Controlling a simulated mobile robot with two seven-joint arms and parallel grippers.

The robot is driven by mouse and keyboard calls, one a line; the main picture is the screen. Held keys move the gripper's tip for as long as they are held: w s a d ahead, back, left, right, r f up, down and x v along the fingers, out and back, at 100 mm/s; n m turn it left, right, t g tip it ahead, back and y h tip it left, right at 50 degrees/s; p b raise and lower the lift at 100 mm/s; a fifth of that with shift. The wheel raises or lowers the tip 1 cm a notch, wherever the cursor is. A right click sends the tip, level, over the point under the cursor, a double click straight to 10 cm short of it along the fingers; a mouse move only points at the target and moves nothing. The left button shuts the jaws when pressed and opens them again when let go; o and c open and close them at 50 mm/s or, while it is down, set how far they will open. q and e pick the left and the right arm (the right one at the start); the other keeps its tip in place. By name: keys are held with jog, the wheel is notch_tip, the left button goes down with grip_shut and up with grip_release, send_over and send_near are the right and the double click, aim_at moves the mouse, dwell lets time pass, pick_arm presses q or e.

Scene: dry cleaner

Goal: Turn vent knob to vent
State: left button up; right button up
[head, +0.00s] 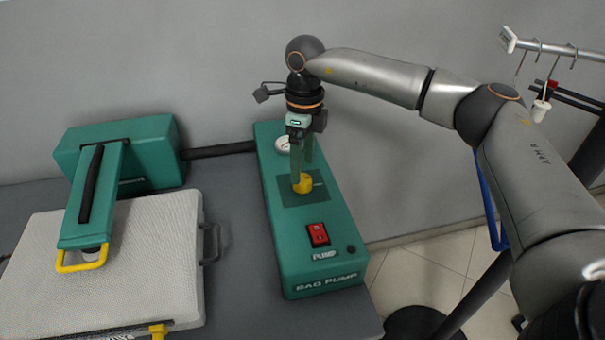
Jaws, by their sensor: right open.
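My right gripper (301,178) points straight down from above at the knob. Its fingers are open, and the tips are at the knob, partly hiding it. I cannot tell whether they touch it. The writing around the knob is too small to read, so the knob's setting is unclear. My left gripper is not in view.
A red switch (318,234) sits near the pump's front, and a round gauge (284,143) at its back. A green press (125,150) with a pale pad (150,270) stands left on the grey table (235,270). A clothes rail (560,48) is at the right.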

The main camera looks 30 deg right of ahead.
aim_at(302, 178)
jog(key=shift+s+f, duration=0.1)
jog(key=shift+f, duration=1.75)
jog(key=shift+a, duration=0.1)
grip_shut()
